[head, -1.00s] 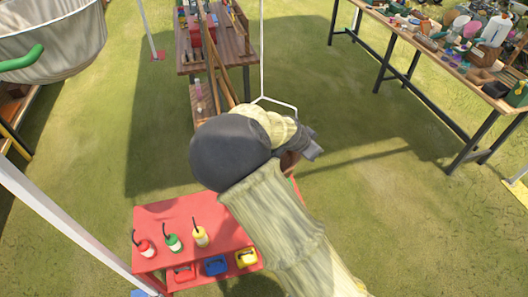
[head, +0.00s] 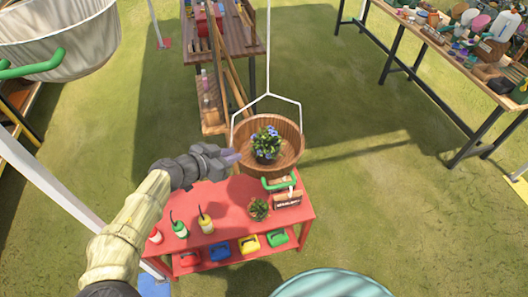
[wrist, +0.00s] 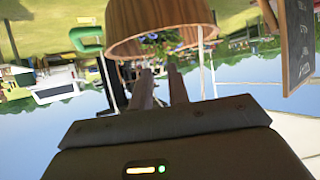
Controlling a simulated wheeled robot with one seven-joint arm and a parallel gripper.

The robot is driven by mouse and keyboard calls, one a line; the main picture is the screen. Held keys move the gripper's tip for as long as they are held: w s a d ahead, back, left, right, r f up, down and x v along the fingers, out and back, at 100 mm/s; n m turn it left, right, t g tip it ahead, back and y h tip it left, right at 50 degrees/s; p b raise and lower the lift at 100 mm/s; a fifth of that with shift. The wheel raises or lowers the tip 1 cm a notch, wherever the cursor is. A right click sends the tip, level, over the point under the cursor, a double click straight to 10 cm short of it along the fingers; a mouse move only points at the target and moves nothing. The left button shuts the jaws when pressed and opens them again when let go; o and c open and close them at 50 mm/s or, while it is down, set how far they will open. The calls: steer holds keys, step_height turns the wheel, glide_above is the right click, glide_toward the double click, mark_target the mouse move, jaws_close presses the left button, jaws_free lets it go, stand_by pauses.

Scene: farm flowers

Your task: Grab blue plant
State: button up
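The blue plant (head: 267,143), a leafy plant with blue flowers, sits inside a hanging wooden basket (head: 290,158) beyond the red table. My gripper (head: 235,157) is just left of the basket, apart from the plant, with its fingers pointing towards it. In the wrist view, which looks upside down, the two fingers of my gripper (wrist: 160,82) are apart with nothing between them. The basket (wrist: 160,20) fills the top middle there, and part of the blue plant (wrist: 160,42) shows below its rim.
The red table (head: 200,195) under my arm holds several bottles, a small potted plant (head: 258,209) and a wooden box with a sign (head: 287,198). A green handle (head: 280,183) stands near the basket. White hanger rods (head: 268,60) rise above the basket. Grass is open to the right.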

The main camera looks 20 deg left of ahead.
steer(key=shift+w, duration=0.15)
steer(key=b, duration=0.2)
glide_toward(267, 149)
steer(key=w, duration=0.1)
steer(key=w+d, duration=0.1)
steer(key=w, duration=0.1)
steer(key=shift+w+d+r, duration=0.1)
steer(key=shift+w+d, duration=0.1)
steer(key=shift+w, duration=0.1)
steer(key=x, duration=0.6)
steer(key=shift+r, duration=0.1)
stand_by(0.4)
jaws_close()
